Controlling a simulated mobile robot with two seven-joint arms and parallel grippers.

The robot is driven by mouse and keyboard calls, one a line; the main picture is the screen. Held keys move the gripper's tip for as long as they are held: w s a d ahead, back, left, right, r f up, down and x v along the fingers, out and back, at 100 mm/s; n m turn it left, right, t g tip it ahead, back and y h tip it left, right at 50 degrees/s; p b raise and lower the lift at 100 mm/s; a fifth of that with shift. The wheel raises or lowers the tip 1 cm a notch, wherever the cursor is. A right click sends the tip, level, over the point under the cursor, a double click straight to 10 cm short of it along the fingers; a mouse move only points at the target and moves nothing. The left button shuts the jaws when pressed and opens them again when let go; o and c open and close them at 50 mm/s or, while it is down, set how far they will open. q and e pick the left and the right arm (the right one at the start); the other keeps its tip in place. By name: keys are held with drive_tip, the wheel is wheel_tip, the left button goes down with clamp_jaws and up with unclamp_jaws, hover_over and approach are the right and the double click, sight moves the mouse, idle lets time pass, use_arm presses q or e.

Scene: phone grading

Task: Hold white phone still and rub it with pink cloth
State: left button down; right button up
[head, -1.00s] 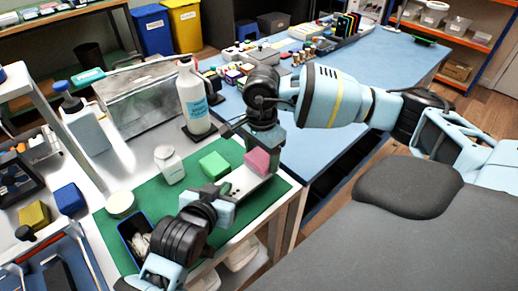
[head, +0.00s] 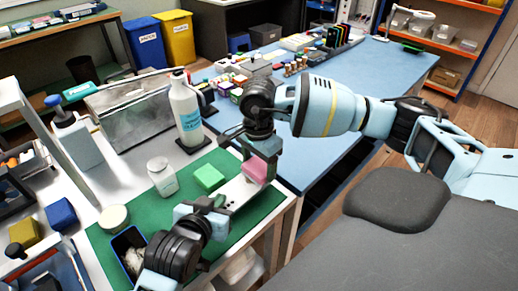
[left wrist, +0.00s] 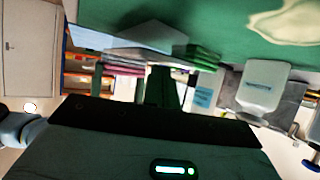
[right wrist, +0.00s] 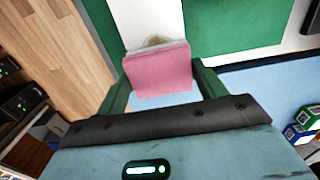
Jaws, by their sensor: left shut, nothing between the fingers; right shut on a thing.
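The white phone (head: 234,191) lies on the green mat (head: 255,209), and part of it shows in the right wrist view (right wrist: 148,14). My right gripper (head: 258,161) is shut on the pink cloth (right wrist: 160,74), a thick folded block. The pink cloth (head: 255,170) is over the phone's far right end; contact is hard to tell. My left gripper (head: 217,205) is shut and empty at the phone's near left end. Whether it touches the phone is unclear. In the left wrist view its closed fingers (left wrist: 164,88) show.
A tall white bottle (head: 186,112) stands behind. The mat's right edge lies close to the table edge.

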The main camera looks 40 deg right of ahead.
drive_tip(key=shift+s+a, duration=0.1)
drive_tip(key=shift+a, duration=0.55)
drive_tip(key=shift+a, duration=0.1)
drive_tip(key=shift+s+a+f, duration=0.1)
drive_tip(key=shift+a+f, duration=0.15)
drive_tip(key=shift+a, duration=0.45)
drive_tip(key=shift+d, duration=0.2)
drive_tip(key=shift+d, duration=0.65)
drive_tip(key=shift+d+r, duration=0.1)
drive_tip(key=shift+d+r, duration=0.15)
drive_tip(key=shift+d, duration=0.55)
